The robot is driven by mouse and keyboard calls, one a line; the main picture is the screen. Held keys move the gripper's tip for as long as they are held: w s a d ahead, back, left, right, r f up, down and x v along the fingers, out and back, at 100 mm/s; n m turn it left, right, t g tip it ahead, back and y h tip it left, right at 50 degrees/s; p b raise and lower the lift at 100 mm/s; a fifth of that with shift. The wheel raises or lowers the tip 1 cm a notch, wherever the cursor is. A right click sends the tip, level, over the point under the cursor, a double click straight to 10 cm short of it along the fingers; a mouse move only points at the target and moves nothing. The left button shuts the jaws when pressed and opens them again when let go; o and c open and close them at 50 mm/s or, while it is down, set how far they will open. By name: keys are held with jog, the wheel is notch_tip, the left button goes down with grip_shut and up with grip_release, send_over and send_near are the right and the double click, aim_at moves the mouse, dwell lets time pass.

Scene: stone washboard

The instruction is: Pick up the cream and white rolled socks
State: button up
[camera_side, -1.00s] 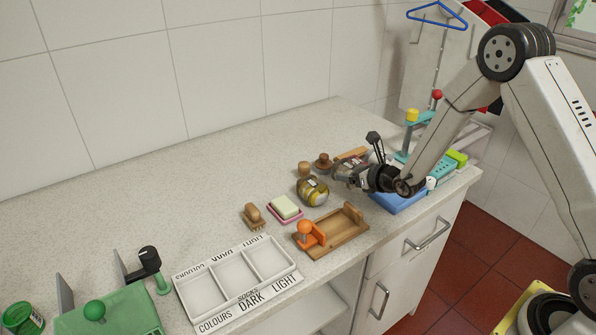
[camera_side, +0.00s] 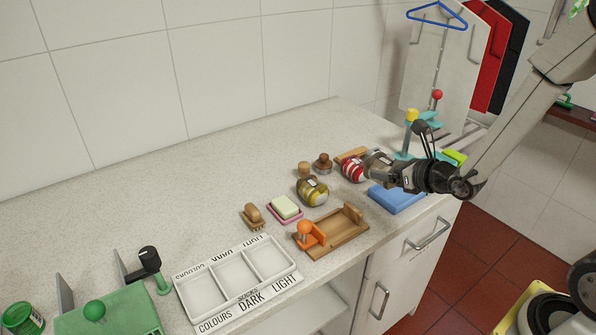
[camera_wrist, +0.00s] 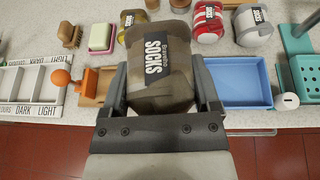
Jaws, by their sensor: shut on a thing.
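In the wrist view my gripper (camera_wrist: 158,72) is shut on a brown-grey rolled pair of socks (camera_wrist: 160,82) with a dark "SOCKS" label, a finger on each side. A pale grey-and-white roll (camera_wrist: 253,26) with a grey label stands at the upper right, beyond the blue tray and apart from my fingers. It is the palest roll in view; whether it is cream is hard to tell. In the side view my gripper (camera_side: 402,172) is over the counter near the blue tray, and the overlap there makes the held roll hard to separate.
A red-and-white roll (camera_wrist: 207,22) and a yellow roll (camera_side: 312,190) stand on the counter. A blue tray (camera_wrist: 235,80), a wooden holder with orange knob (camera_side: 335,235), a soap dish (camera_side: 286,212) and a three-part sorting tray (camera_side: 238,278) are nearby. The left back counter is clear.

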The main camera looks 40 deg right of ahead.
jog(key=shift+s+r, duration=0.25)
jog(key=shift+s, duration=0.35)
jog(key=shift+w+a, duration=0.1)
jog(key=shift+w, duration=0.05)
jog(key=shift+w+a+r+n+y, duration=0.2)
jog(key=shift+w+a+n+y, duration=0.1)
jog(key=shift+w, duration=0.1)
jog(key=w+a+r+n+g+y, duration=0.1)
jog(key=w+a+n+g+y, duration=0.1)
jog(key=w+a+n+y, duration=0.35)
jog(key=a+f+n+g+y, duration=0.1)
jog(key=f+n+g+y, duration=0.1)
jog(key=n+g, duration=0.3)
jog(key=s+a+f+n+g+y, duration=0.1)
jog(key=a+f+n+g+y, duration=0.1)
jog(key=n+g, duration=0.4)
jog(key=shift+a+f+y, duration=0.2)
jog(key=shift+f+y, duration=0.3)
jog(key=shift+y, duration=0.75)
jog(key=shift+s+f, duration=0.1)
jog(key=shift+f, duration=0.1)
